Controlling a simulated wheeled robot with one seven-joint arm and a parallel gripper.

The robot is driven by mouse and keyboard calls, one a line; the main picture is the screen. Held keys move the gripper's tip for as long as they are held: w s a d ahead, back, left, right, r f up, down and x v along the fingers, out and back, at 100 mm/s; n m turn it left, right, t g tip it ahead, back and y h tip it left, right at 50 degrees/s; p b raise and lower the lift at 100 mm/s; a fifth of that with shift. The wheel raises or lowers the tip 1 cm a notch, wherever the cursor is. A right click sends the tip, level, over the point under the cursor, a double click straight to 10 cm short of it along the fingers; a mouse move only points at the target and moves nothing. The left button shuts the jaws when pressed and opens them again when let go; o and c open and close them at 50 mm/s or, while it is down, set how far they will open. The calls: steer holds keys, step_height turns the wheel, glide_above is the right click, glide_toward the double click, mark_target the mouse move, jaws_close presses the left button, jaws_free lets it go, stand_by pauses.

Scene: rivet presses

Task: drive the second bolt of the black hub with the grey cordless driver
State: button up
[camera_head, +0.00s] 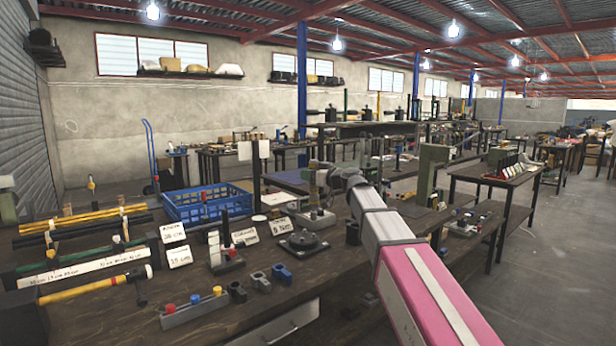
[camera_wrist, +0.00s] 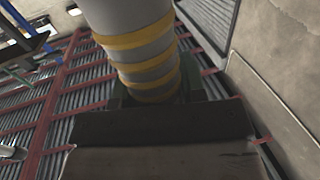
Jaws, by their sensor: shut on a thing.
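The black hub (camera_head: 303,244) is a dark round flange with a raised centre, lying on the wooden bench. Its bolts are too small to tell apart. My gripper (camera_head: 326,181) is above and beyond the hub, to its right in the picture. In the wrist view a grey cylinder with yellow bands (camera_wrist: 138,45), which looks like the grey cordless driver, stands between my jaws. My gripper is shut on it. In the head view the driver is small and partly hidden, and its tip cannot be made out.
Small clamps (camera_head: 261,281), a block with coloured caps (camera_head: 193,311) and label cards (camera_head: 179,256) lie nearby. A blue crate (camera_head: 207,204) and a yellow-handled hammer (camera_head: 95,285) are to the left.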

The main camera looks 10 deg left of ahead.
mark_target(310, 193)
steer(key=shift+f, duration=3.7)
stand_by(1.5)
steer(key=shift+r, duration=0.1)
stand_by(0.7)
